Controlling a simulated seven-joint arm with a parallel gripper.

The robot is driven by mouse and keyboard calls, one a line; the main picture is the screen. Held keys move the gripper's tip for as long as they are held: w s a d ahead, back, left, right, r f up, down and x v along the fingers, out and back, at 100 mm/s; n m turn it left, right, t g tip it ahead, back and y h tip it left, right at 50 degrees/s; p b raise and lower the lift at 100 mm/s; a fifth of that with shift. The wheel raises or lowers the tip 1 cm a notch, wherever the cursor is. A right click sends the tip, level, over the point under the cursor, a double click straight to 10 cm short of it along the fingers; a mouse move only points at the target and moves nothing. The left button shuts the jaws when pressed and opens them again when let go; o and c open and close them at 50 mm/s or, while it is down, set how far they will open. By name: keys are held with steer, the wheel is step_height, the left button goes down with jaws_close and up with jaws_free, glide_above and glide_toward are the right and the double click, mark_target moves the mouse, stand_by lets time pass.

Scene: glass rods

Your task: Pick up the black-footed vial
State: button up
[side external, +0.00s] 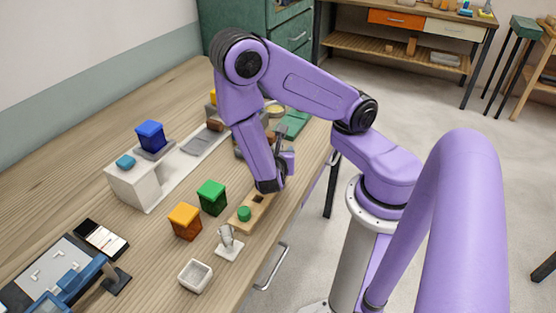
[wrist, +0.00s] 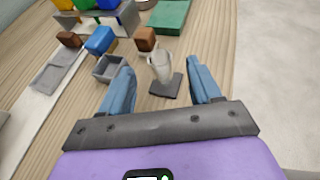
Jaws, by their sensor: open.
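The black-footed vial (wrist: 160,66) stands upright in the wrist view, a clear, pale tube on a flat, dark square foot (wrist: 166,88). My gripper (wrist: 158,72) is open, with one blue finger on each side of the vial in that picture. I see no contact between the fingers and the vial. In the side external view my arm hides the black-footed vial and most of my gripper. Another clear vial (side external: 227,236) there has a white foot and stands near the front of the bench.
A grey open box (wrist: 108,69), a blue block (wrist: 101,40) and a brown block (wrist: 146,39) lie near the vial. In the side external view, green (side external: 212,197) and orange (side external: 185,221) blocks stand by a wooden holder (side external: 241,224).

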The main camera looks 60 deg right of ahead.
steer(key=shift+x, duration=2.65)
steer(key=c, duration=1)
steer(key=shift+c, duration=0.2)
steer(key=shift+r, duration=0.1)
step_height(320, 180, up, 10)
